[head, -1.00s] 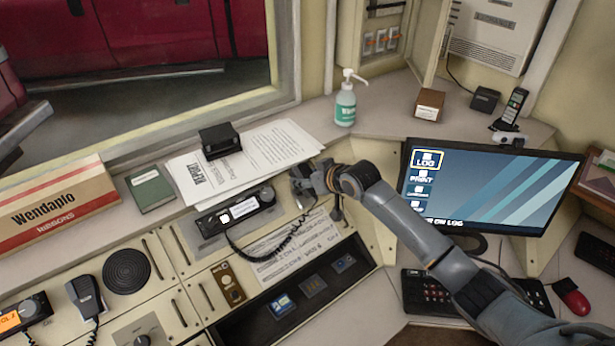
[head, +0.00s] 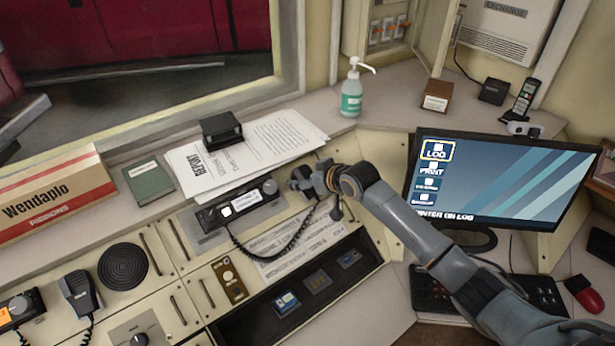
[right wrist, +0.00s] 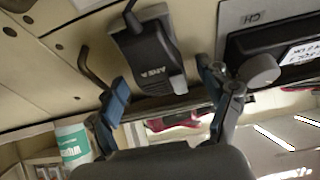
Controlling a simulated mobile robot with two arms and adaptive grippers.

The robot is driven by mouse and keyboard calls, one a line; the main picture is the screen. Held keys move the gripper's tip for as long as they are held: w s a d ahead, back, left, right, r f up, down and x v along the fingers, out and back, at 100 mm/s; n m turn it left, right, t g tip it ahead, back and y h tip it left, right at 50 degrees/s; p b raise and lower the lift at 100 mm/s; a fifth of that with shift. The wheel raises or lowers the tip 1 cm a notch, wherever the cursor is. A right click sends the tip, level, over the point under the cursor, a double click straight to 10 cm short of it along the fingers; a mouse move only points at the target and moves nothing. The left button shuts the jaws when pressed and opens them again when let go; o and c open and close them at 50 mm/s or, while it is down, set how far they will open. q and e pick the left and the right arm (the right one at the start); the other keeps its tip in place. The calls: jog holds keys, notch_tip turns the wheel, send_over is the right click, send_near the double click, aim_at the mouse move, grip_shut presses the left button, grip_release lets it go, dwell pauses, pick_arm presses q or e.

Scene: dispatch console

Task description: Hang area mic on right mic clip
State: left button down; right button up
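The area mic (right wrist: 148,58) is a dark handheld mic marked AREA, between my right gripper's fingers in the right wrist view. My right gripper (right wrist: 165,85) is open around it, with a visible gap beside the mic on the right. In the head view, my right gripper (head: 300,180) is just right of the radio (head: 240,205) and hides most of the mic. The mic's coiled cord (head: 285,250) loops from the radio up toward the gripper. A dark bent hook (right wrist: 93,66), possibly a mic clip, is beside the left finger in the wrist view. My left gripper is out of view.
A monitor (head: 495,185) stands right of my arm. A sanitizer bottle (head: 351,98), papers (head: 270,142) and a black box (head: 221,130) are on the ledge behind. Another mic (head: 80,292) sits at the lower left of the console.

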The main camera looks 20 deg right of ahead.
jog(key=shift+s+d, duration=0.1)
jog(key=shift+s, duration=0.05)
jog(key=v, duration=1.2)
dwell(0.3)
